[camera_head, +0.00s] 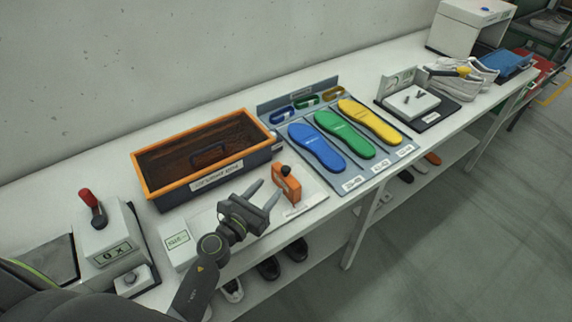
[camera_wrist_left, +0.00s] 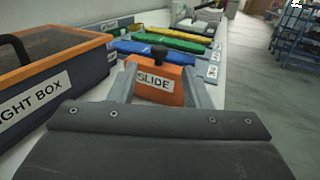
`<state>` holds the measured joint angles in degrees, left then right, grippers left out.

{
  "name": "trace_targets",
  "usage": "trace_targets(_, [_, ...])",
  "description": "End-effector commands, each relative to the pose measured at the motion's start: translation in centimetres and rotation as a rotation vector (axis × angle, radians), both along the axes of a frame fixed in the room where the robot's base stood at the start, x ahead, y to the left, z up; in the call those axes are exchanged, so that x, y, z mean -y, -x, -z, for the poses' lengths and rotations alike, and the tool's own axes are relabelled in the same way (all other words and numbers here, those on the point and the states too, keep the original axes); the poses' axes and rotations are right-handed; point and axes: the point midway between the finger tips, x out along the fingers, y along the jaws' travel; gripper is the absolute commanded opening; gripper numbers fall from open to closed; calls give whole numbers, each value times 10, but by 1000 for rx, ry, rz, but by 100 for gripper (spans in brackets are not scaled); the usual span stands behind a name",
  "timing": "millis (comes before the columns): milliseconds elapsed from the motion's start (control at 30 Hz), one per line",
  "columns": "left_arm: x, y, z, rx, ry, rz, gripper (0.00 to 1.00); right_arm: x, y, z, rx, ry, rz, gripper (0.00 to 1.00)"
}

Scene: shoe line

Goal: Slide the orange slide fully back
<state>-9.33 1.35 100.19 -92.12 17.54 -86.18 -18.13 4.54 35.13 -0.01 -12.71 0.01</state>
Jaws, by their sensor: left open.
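The orange slide (camera_head: 287,186) is a small upright block with a black knob on top, on a pale base plate (camera_head: 306,199) near the bench's front edge. In the left wrist view the slide (camera_wrist_left: 156,88) shows its "SLIDE" label between my two fingers. My left gripper (camera_head: 264,191) is open, its fingers pointing toward the slide from the left. In the wrist view the left gripper (camera_wrist_left: 160,84) has a finger on each side of the slide; contact cannot be told. My right gripper is not in view.
An orange-rimmed box (camera_head: 154,191) stands behind the gripper, close on its left. A grey tray (camera_head: 262,108) with blue, green and yellow insoles lies to the right. A box with a red lever (camera_head: 105,233) stands at left. Shoes sit on the shelf below.

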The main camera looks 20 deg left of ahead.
Motion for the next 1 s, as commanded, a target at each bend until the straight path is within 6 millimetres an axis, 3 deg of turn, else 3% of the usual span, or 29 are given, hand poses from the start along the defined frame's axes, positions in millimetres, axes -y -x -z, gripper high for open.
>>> trace_targets(267, [15,-54,-1,2,1,1,44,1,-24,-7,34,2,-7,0])
trace_targets(500, [23,-84,0,1,-1,0,44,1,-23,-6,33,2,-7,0])
trace_targets(933, [26,-92,0,0,0,0,44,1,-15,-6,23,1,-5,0])
trace_targets(1000, [26,-92,0,0,0,0,36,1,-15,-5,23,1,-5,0])
